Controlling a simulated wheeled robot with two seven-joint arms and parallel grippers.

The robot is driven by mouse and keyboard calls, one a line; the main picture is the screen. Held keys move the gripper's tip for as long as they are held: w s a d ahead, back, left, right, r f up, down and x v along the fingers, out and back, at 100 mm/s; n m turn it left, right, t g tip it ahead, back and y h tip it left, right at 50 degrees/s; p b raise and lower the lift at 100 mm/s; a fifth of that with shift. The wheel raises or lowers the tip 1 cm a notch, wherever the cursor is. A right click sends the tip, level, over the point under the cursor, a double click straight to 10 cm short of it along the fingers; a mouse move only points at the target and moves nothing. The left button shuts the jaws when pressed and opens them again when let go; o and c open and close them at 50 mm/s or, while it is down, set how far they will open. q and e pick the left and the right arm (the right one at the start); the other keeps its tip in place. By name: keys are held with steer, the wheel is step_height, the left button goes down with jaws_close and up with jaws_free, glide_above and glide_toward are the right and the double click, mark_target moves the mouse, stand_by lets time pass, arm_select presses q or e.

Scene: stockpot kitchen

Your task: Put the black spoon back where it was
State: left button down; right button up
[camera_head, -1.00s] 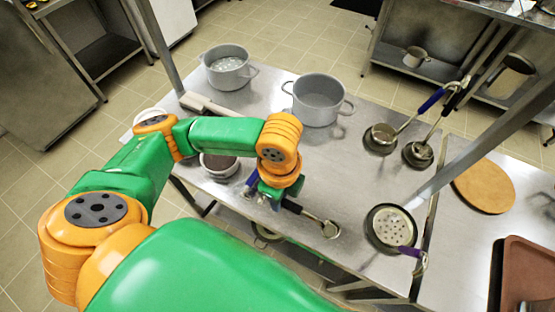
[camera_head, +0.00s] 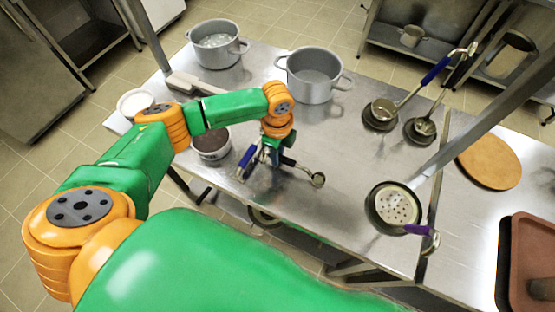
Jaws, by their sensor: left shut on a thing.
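My left gripper (camera_head: 270,162) is over the front part of the steel table, pointing down, shut on the black spoon's dark handle. The black spoon (camera_head: 318,179) points right and toward me, its round metal bowl clear of the fingers; whether it touches the table I cannot tell. A blue handle (camera_head: 247,156) shows just left of the gripper, its other end partly hidden. Dark round holders stand to the right: one with a blue-handled ladle (camera_head: 382,112), one with another ladle (camera_head: 421,128), and one with a purple-handled skimmer (camera_head: 396,205). My right gripper is not in view.
Two grey pots (camera_head: 313,75) (camera_head: 217,45) stand at the back of the table. A bowl with dark contents (camera_head: 211,145) is left of the gripper. A round wooden board (camera_head: 489,160) and a brown tray (camera_head: 530,265) lie right. A slanted metal post (camera_head: 470,135) crosses the right side.

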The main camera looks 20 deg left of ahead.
arm_select(q)
steer(key=shift+p, duration=0.35)
steer(key=c, duration=1.2)
jaws_free()
steer(key=shift+f, duration=0.15)
steer(key=o, duration=0.5)
steer(key=shift+c, duration=0.2)
steer(key=shift+r, duration=0.2)
step_height(320, 180, up, 12)
steer(key=b, duration=0.1)
steer(key=shift+b, duration=0.3)
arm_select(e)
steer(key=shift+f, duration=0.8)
